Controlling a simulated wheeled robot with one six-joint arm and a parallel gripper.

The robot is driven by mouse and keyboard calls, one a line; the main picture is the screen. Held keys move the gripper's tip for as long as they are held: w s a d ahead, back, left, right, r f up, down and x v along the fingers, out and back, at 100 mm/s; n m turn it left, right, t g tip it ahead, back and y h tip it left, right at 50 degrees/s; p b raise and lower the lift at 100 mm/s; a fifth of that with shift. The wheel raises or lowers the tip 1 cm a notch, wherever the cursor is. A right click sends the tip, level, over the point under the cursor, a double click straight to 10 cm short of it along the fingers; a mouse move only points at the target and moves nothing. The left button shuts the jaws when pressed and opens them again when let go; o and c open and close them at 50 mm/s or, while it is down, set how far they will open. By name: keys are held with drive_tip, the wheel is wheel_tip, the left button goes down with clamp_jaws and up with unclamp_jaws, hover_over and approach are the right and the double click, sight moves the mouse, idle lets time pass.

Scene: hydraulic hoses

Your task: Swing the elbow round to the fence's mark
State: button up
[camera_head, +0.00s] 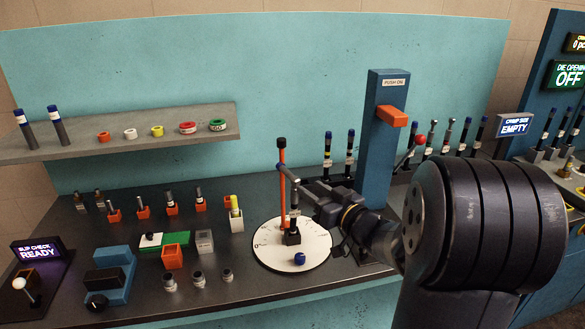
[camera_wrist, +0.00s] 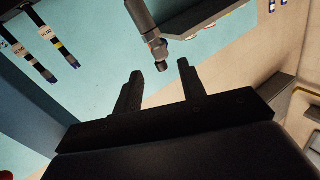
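A white round dial (camera_head: 268,255) with a scale and a "0" lies on the bench. A black block on it holds an upright dark hose end (camera_head: 294,205), topped by a grey bent elbow (camera_head: 289,173) that slants up to the left. An orange upright post (camera_head: 282,200) with a black cap stands behind the elbow; I cannot tell whether it is the fence. My gripper (camera_head: 308,192) is just right of the hose top. In the wrist view my gripper (camera_wrist: 160,69) is open, with the grey elbow (camera_wrist: 145,25) reaching toward the gap between its fingertips. Contact is unclear.
A blue knob (camera_head: 299,258) sits on the dial's front. A blue column (camera_head: 385,150) with an orange block stands close behind my arm. Small fittings in orange holders (camera_head: 172,208) fill the bench to the left. A shelf (camera_head: 70,147) with coloured rings is behind.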

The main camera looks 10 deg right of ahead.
sight(293, 177)
drive_tip(key=p+x, duration=0.2)
drive_tip(key=x, duration=0.8)
drive_tip(key=shift+w+a, duration=0.25)
drive_tip(key=shift+w, duration=0.05)
drive_tip(key=shift+c, duration=0.3)
